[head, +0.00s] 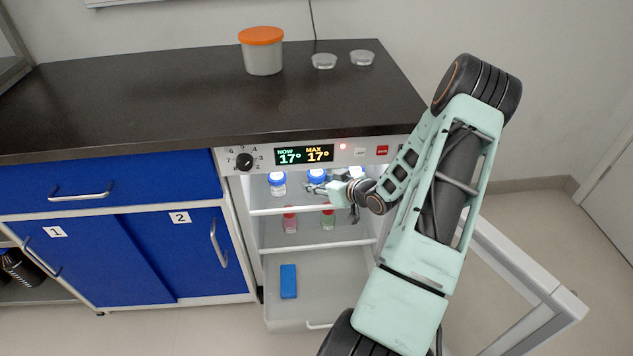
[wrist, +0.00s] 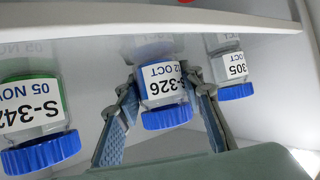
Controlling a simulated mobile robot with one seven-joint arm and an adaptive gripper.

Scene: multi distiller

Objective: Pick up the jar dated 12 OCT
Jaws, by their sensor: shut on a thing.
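The jar dated 12 OCT (wrist: 162,95) is clear with a blue lid and a white label reading S-326, shown upside down in the wrist view; the date's first digit is partly cut off. My gripper (wrist: 160,84) is shut on it, one finger on each side. In the head view my gripper (head: 328,188) reaches into the open lit cabinet at the middle blue-lidded jar (head: 316,176), hiding much of it. I cannot tell whether the jar touches the shelf.
Blue-lidded jar S-342 (wrist: 38,125), dated 05 NOV, and another marked 305 (wrist: 232,72) flank the held jar. A red jar (head: 290,220) and a green jar (head: 328,220) stand on the shelf below. The open door (head: 520,265) is at the right.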

